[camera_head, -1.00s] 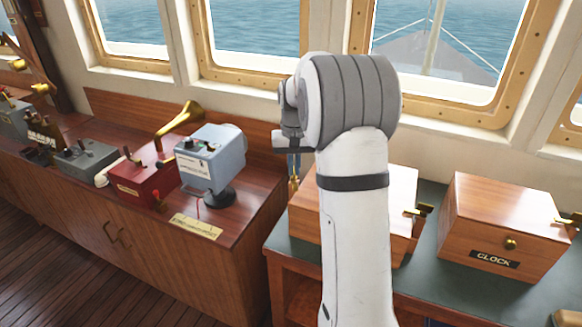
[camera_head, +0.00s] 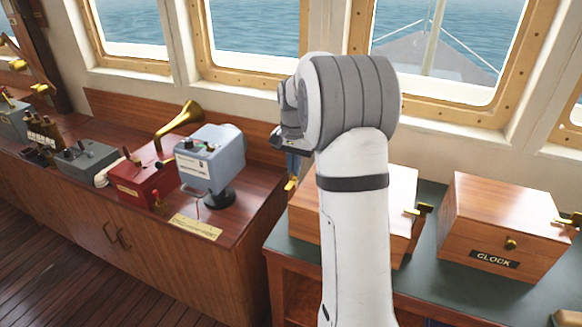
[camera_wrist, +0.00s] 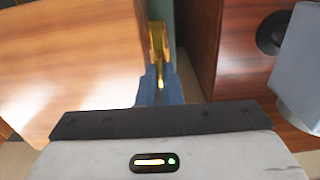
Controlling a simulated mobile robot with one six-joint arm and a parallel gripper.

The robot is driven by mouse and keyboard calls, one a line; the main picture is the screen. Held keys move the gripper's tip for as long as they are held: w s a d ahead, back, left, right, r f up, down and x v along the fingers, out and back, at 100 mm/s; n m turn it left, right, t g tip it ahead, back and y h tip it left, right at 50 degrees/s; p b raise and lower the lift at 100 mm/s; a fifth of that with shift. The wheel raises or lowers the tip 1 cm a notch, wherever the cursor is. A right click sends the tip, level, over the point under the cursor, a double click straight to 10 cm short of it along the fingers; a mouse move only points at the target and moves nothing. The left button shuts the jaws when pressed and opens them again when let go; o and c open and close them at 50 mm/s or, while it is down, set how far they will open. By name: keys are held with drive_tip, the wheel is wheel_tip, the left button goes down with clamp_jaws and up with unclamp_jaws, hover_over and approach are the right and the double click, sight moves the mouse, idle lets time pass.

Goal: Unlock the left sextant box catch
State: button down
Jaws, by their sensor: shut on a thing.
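The sextant box (camera_head: 305,215) is a wooden box on the green-topped bench, partly hidden behind my arm. Its left catch (camera_head: 292,184) is a small brass piece at the box's left side. In the wrist view the box (camera_wrist: 70,60) fills the left, and the brass catch (camera_wrist: 156,42) stands at its edge. My gripper (camera_wrist: 160,90) has its blue fingers shut on the catch. In the head view my gripper (camera_head: 293,163) is mostly hidden by my wrist. The box's right catch (camera_head: 418,209) is brass and juts out to the right.
A wooden box labelled CLOCK (camera_head: 500,225) stands to the right. To the left, a wooden cabinet (camera_head: 230,250) carries a grey-blue instrument (camera_head: 210,160) and a red device with a brass horn (camera_head: 145,180). A narrow gap separates cabinet and sextant box.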

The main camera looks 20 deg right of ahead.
drive_tip(key=shift+f, duration=0.1)
drive_tip(key=c, duration=1.6)
unclamp_jaws()
drive_tip(key=shift+r, duration=0.4)
wheel_tip(320, 180, up, 7)
drive_tip(key=shift+f+b, duration=0.1)
drive_tip(key=shift+b, duration=0.25)
drive_tip(key=shift+r, duration=0.2)
